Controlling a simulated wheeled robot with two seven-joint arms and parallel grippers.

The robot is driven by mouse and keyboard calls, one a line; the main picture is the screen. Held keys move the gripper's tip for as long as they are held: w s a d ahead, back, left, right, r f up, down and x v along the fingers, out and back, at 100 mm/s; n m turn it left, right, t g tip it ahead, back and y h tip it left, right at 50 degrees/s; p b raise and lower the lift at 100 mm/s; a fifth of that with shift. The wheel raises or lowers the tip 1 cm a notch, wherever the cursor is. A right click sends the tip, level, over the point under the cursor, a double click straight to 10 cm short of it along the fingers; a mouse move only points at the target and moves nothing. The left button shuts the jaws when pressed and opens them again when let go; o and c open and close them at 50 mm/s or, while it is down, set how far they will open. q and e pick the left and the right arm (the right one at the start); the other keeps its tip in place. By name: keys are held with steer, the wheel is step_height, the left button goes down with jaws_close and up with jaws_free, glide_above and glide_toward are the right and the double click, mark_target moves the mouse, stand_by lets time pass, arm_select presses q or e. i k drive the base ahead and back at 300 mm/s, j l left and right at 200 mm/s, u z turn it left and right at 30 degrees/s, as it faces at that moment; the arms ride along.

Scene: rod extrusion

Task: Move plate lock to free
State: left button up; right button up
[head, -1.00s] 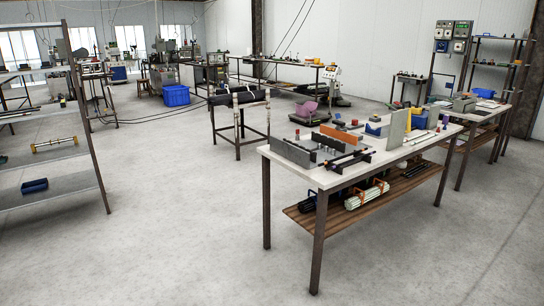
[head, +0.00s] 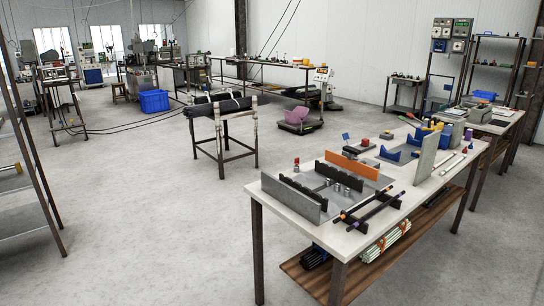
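The near worktable (head: 352,240) stands at the right in the head view and carries several fixtures. An upright grey plate (head: 432,156) stands towards its right end. A low grey plate (head: 293,198) stands at the left end beside a dark toothed piece (head: 303,189). Neither of my grippers is in view.
Dark rods rest on a black stand (head: 370,210) at the table's front. A lower wooden shelf (head: 375,268) holds bundled rods. A shelf rack (head: 30,165) is at the left. A stand with black rolls (head: 220,108) is behind. The concrete floor left of the table is clear.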

mark_target(346, 137)
steer(key=i+j+z, duration=0.1)
steer(key=i+z, duration=0.2)
steer(key=i, duration=0.2)
steer(key=i+j+z, duration=0.3)
steer(key=i, duration=0.2)
steer(key=i+j+z, duration=0.3)
steer(key=i, duration=0.2)
